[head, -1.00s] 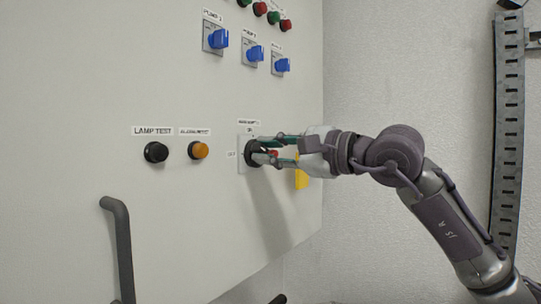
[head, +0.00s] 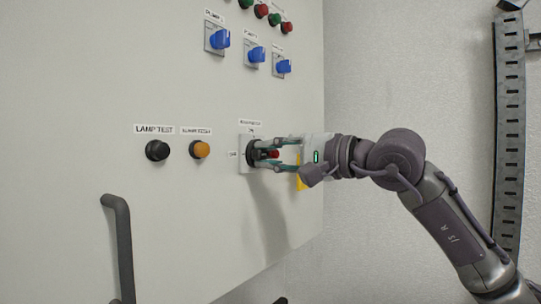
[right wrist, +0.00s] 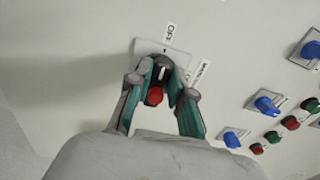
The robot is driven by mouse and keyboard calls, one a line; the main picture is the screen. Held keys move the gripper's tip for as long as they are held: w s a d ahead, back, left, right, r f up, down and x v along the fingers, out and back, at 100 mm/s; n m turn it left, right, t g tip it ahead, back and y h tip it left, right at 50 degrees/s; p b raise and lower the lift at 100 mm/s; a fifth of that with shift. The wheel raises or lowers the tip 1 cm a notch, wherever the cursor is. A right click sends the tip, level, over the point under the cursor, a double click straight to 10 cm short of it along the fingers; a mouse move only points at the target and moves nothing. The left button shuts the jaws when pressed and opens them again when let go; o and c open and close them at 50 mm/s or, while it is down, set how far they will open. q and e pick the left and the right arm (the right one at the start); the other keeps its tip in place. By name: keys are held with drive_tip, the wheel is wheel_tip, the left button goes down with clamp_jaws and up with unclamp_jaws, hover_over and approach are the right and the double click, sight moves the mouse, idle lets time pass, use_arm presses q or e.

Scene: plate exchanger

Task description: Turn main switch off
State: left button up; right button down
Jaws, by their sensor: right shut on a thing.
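The main switch is a black rotary knob on a light square plate (head: 243,143), low on the cabinet near its right edge. In the right wrist view the knob (right wrist: 163,72) has a white mark running roughly toward the OFF label (right wrist: 170,32), with a round red part (right wrist: 154,95) toward the camera. My right gripper (head: 270,153) is shut on the knob, one finger on each side; it also shows in the right wrist view (right wrist: 160,85). The fingers hide part of the knob. My left gripper is not in view.
A black lamp test button (head: 157,151) and an orange button (head: 200,149) sit left of the switch. Blue knobs (head: 254,54) are above. A dark bar handle (head: 122,245) sticks out at lower left. The cabinet's right edge is close to my right gripper.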

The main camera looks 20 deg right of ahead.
drive_tip(key=c, duration=1)
unclamp_jaws()
drive_tip(key=shift+a, duration=0.1)
drive_tip(key=shift+c, duration=0.2)
drive_tip(key=v, duration=1.2)
